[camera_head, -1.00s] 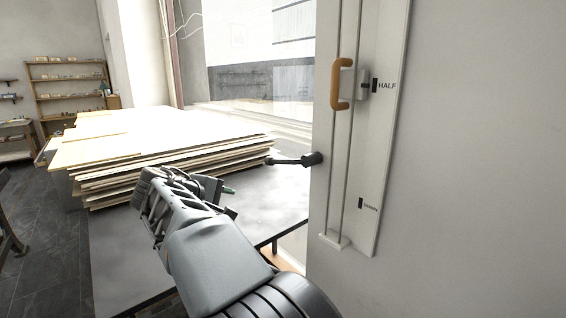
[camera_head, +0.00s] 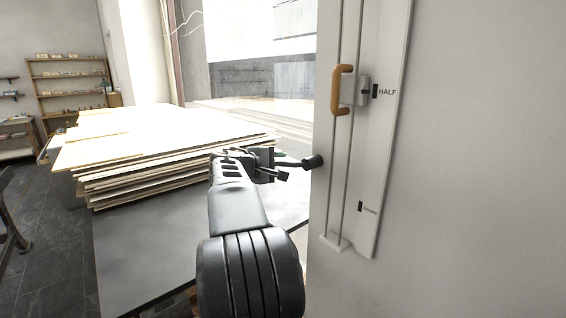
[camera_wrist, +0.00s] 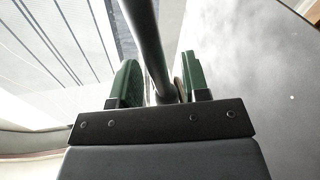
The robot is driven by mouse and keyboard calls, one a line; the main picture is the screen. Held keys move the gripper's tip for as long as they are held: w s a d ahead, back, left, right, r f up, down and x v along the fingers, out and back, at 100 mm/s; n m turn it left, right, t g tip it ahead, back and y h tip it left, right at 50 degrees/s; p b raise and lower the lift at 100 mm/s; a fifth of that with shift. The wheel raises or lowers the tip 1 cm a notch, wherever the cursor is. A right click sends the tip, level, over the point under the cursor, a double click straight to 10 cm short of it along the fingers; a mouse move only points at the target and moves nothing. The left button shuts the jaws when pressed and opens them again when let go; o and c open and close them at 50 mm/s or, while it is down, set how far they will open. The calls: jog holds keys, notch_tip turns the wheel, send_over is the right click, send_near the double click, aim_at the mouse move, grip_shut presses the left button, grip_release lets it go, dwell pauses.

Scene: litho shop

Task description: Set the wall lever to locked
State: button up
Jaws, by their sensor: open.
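The wall lever (camera_head: 300,163) is a dark bar with a rounded hub at the wall's edge. It points left, roughly level, over the dark table. My gripper (camera_head: 276,165) is at its left end with open jaws. In the wrist view, a dark rod (camera_wrist: 148,40), which looks like the lever, runs between the green finger pads of my gripper (camera_wrist: 160,80). The left pad is close beside it; I cannot tell whether either pad touches it. The lever's outer end is hidden by the gripper in the head view. No locked marking is readable.
A white wall panel with an orange handle (camera_head: 342,90) on a vertical rail stands right of the lever, with a mark reading HALF (camera_head: 386,92). A stack of pale boards (camera_head: 150,170) lies on the dark table (camera_head: 150,250). Shelves (camera_head: 70,85) stand far left.

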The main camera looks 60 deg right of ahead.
jog(key=shift+x, duration=1.05)
grip_shut()
